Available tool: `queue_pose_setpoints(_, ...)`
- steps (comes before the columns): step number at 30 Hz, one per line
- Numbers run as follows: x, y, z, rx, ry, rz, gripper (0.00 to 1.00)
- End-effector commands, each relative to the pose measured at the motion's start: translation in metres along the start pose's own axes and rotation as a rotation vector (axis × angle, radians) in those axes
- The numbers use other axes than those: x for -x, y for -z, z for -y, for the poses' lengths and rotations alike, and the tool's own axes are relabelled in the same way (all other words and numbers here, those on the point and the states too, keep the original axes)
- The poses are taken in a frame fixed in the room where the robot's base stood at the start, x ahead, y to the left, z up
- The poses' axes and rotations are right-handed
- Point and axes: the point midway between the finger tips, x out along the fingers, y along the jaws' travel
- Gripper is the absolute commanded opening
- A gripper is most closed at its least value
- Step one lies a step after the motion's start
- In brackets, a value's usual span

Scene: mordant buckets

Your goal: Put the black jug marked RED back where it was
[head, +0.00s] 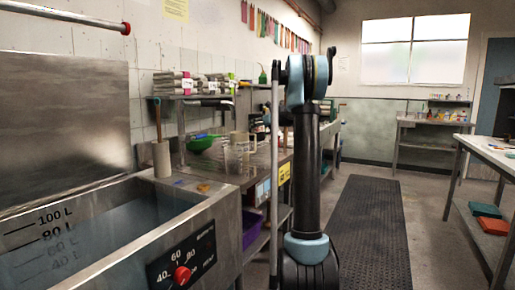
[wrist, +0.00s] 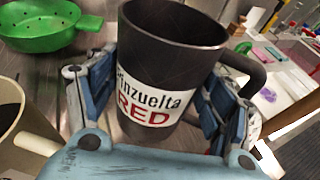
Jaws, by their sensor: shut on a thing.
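The black jug (wrist: 165,40) fills the middle of the wrist view, with its handle on the right. In the head view my arm stands mid-picture, and I cannot make out the jug or gripper.
A green colander (wrist: 40,25) lies left of the jug, and a beige jug (wrist: 15,120) is close at lower left. The head view shows a steel tank (head: 95,225), a cluttered bench (head: 195,172) and a shelf of folded cloths (head: 175,85). A dark floor mat (head: 370,235) lies clear.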

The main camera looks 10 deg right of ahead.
Motion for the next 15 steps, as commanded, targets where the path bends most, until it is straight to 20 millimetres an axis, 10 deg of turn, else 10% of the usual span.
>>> queue_pose_setpoints(15, -0.015, 0.048, 0.001, 0.000, 0.000, 0.000, 0.09)
